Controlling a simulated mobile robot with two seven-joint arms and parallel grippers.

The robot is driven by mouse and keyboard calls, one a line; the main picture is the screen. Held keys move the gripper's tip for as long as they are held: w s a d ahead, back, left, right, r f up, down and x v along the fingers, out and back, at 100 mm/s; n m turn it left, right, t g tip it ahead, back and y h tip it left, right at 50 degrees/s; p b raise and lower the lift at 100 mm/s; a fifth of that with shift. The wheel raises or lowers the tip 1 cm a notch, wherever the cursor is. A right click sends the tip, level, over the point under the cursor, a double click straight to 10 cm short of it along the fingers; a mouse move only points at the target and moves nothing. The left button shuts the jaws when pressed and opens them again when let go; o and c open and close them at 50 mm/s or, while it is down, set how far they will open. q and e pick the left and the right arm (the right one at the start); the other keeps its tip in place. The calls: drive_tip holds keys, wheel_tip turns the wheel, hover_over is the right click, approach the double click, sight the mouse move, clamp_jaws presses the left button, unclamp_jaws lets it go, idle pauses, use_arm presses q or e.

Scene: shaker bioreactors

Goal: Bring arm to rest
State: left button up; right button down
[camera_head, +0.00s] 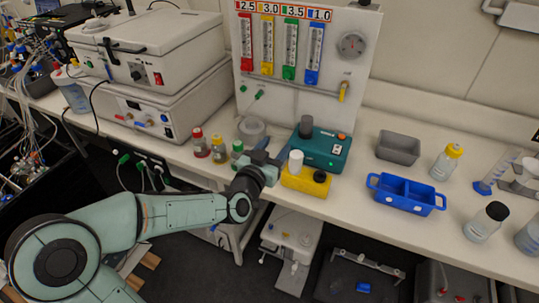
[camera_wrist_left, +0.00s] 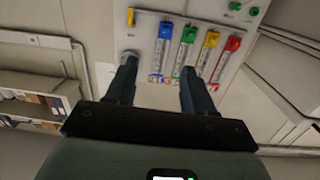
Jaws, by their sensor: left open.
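My left arm reaches in from the left in the head view, and its left gripper (camera_head: 262,158) is over the front part of the bench, beside the small bottles and the yellow block. In the left wrist view the left gripper (camera_wrist_left: 155,85) has its two dark fingers wide apart with nothing between them. Beyond the fingers the wrist view shows the flowmeter panel (camera_wrist_left: 190,50) with its coloured tubes. My right gripper does not show in either view.
A teal device (camera_head: 322,150) and yellow block (camera_head: 304,181) stand right of the gripper. Red-capped (camera_head: 200,143) and green-capped (camera_head: 237,150) bottles are at its left. A blue tray (camera_head: 405,192), grey bin (camera_head: 398,148) and bottles are further right. White boxes (camera_head: 150,95) stand at the left.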

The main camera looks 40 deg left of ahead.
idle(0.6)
use_arm(q)
drive_tip(key=s+d+f+m+g+h, duration=0.1)
drive_tip(key=d+f+g+h, duration=0.2)
drive_tip(key=f, duration=0.8)
drive_tip(key=s+d+f+g, duration=0.1)
drive_tip(key=d+f+g, duration=0.3)
drive_tip(key=f, duration=0.7)
drive_tip(key=s+d+f+m+g+h, duration=0.15)
drive_tip(key=d+f, duration=0.35)
drive_tip(key=f, duration=0.6)
drive_tip(key=s+d+f+n+g+h, duration=0.1)
drive_tip(key=s+d+f+g+h, duration=0.1)
drive_tip(key=s+d+f+g, duration=0.2)
drive_tip(key=s+d+f+n+g+h, duration=0.2)
drive_tip(key=s+d+f+g, duration=0.3)
drive_tip(key=s+f, duration=0.8)
drive_tip(key=s+d, duration=0.3)
drive_tip(key=s, duration=0.1)
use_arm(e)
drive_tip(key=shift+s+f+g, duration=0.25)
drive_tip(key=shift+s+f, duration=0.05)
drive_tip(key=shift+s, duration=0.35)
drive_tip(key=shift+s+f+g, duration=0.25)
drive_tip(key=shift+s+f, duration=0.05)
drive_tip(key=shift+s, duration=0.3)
use_arm(q)
drive_tip(key=shift+s+n, duration=0.1)
drive_tip(key=shift+n, duration=0.15)
